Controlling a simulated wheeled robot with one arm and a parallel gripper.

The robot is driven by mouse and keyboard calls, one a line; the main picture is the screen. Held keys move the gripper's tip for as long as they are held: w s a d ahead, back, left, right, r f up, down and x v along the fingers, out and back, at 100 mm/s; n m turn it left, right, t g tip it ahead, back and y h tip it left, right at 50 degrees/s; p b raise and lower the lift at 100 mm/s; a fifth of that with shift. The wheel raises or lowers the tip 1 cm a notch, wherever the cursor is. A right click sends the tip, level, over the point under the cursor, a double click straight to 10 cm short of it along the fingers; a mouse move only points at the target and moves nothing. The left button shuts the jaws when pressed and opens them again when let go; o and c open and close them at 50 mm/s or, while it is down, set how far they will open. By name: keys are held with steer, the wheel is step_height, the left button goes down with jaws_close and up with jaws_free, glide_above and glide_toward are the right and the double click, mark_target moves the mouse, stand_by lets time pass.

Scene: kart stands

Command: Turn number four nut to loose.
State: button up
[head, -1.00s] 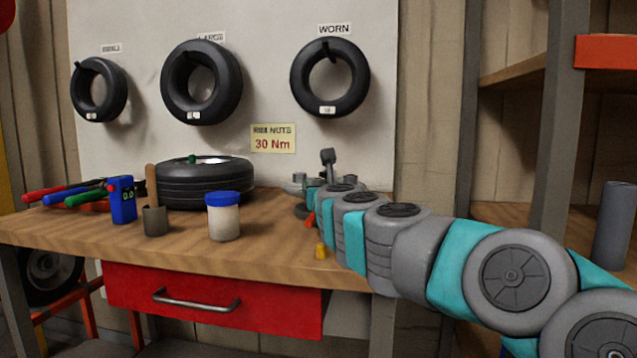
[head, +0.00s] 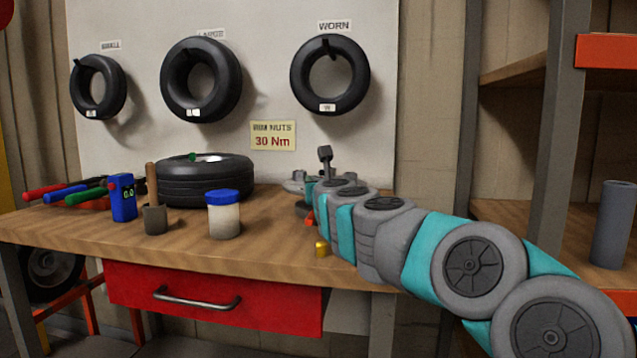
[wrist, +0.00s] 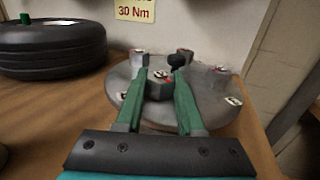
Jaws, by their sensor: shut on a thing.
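A grey round wheel fixture (wrist: 208,112) stands on the bench in the wrist view, with several hex nuts around its face, each with a small pale and red mark. My gripper (wrist: 160,74) reaches over it, its two green fingers shut on a grey hex part (wrist: 160,89), which looks like a nut. A red mark shows on top of this part. The marks are too small for me to read which is number four. A black knob (wrist: 178,62) stands by the right fingertip. In the head view my arm hides most of the fixture (head: 294,186).
A tire (head: 205,188) lies on the workbench (head: 275,250). A small gold piece (head: 322,247) is near my arm. A sign (head: 273,135) reads 30 Nm.

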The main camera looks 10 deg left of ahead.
jaws_close()
steer(key=shift+n+y, duration=0.3)
steer(key=shift+y, duration=0.1)
steer(key=shift+d+r+n+g+y+p, duration=0.15)
steer(key=shift+n+g+y+p, duration=0.3)
steer(key=shift+n+g+y, duration=0.55)
steer(key=n+g+y+p, duration=0.1)
steer(key=y, duration=0.1)
steer(key=n+y+p, duration=0.1)
steer(key=y, duration=0.1)
steer(key=shift+w+g+p, duration=0.15)
steer(key=shift+g+p, duration=0.25)
steer(key=shift+f+n+g+y+p, duration=0.2)
steer(key=shift+n+g+y+p, duration=0.1)
steer(key=shift+n+g+y, duration=1.25)
steer(key=shift+g, duration=0.25)
